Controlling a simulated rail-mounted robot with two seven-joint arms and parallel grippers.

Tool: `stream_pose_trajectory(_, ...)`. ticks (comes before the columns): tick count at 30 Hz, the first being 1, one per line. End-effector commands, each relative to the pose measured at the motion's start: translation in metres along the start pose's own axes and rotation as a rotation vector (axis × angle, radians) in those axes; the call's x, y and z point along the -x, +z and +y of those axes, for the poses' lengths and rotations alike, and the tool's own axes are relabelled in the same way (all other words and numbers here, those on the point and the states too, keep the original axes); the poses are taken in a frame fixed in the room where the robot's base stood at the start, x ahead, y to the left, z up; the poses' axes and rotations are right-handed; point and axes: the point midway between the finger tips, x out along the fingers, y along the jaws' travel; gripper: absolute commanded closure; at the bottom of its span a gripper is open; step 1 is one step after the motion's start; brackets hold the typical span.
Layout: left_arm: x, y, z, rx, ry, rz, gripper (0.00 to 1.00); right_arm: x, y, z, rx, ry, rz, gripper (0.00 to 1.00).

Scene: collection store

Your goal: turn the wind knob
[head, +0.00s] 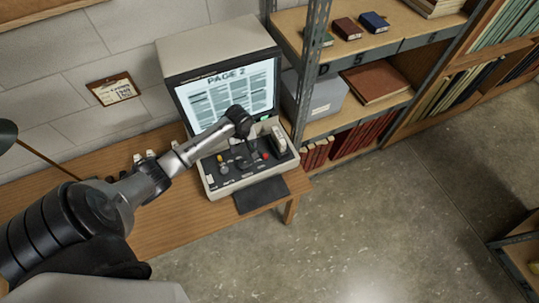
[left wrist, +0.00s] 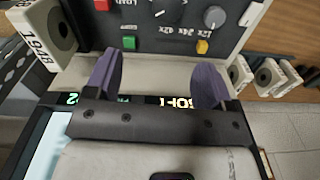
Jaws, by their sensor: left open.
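A microfilm reader's control panel (head: 216,182) faces me below its lit screen. A large dark knob (left wrist: 172,10) is cut by the top edge of the left wrist view, and a smaller grey knob (left wrist: 214,17) sits beside it near magnification marks. No wind label is readable, so I cannot tell for certain which is the wind knob. My left gripper (head: 250,147) is over the panel, in front of the screen. In the left wrist view its purple fingers (left wrist: 157,78) are apart with nothing between them. My right gripper is out of view.
The reader (head: 215,52) stands on a wooden desk (head: 165,222). Green (left wrist: 128,42), red (left wrist: 101,4) and yellow (left wrist: 203,47) buttons sit close to the fingers. A labelled film box (left wrist: 43,28) is at one side. A metal shelf upright (head: 311,70) rises close to the right.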

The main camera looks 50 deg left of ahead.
Motion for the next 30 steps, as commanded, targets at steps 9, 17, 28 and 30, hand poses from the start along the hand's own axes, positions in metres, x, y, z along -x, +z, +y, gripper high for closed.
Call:
stream_pose_trajectory(9, 0.001, 0.004, 0.002, 0.406, 0.009, -0.02, 0.24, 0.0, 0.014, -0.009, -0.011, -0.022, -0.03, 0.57)
stream_pose_trajectory(17, -0.017, 0.005, 0.003, 0.464, 0.006, -0.022, 0.24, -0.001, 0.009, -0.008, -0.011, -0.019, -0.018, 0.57)
stream_pose_trajectory(28, -0.085, 0.006, 0.003, 0.462, 0.005, -0.02, 0.24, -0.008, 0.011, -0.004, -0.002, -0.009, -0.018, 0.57)
stream_pose_trajectory(30, -0.096, 0.006, 0.004, 0.462, 0.007, -0.02, 0.24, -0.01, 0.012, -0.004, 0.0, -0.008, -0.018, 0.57)
